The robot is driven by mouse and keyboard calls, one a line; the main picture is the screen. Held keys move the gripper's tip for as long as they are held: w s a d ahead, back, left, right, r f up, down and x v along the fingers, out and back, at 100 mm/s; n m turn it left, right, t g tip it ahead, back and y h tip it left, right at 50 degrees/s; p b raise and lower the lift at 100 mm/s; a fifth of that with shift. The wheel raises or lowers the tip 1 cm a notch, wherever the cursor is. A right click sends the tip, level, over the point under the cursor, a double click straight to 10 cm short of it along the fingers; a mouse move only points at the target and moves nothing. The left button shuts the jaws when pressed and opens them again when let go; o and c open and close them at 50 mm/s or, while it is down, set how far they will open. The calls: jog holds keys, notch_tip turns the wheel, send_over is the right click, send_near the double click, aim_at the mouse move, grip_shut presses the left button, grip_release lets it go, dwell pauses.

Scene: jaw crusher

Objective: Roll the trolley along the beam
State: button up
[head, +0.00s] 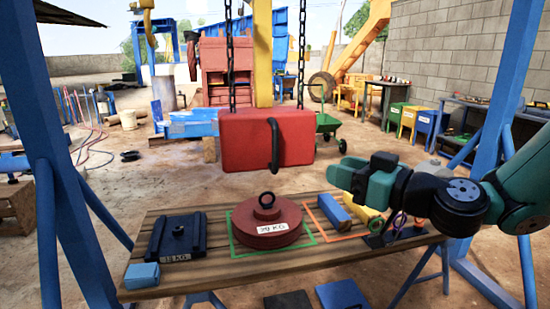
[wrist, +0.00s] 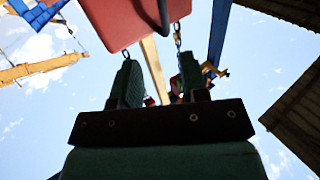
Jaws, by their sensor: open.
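A red block (head: 260,140) with a black handle (head: 274,147) hangs on two dark chains (head: 230,60) above the bench. In the wrist view its red body (wrist: 115,18) fills the top, with a chain (wrist: 178,38) beside it. The trolley itself cannot be made out clearly; the chain tops leave the head view. My gripper (head: 345,175) is right of the red block and apart from it, above the bench's right part. In the wrist view its two green fingers (wrist: 158,82) stand apart, pointing upward, with nothing visibly held between them.
A wooden bench (head: 190,280) carries a red 79 KG weight (head: 267,222), a dark 13 KG weight (head: 178,238) and a blue block (head: 142,276). Blue frame legs (head: 505,90) stand either side. A green cart (head: 328,128) is behind.

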aim_at(278, 150)
jog(key=p+x, duration=0.3)
jog(key=x, duration=0.4)
jog(key=p+x, duration=0.4)
jog(key=x, duration=0.4)
jog(key=shift+s+a+r, duration=0.1)
jog(key=shift+a+r, duration=0.05)
jog(key=shift+a, duration=0.2)
jog(key=shift+w+a, duration=0.45)
grip_shut()
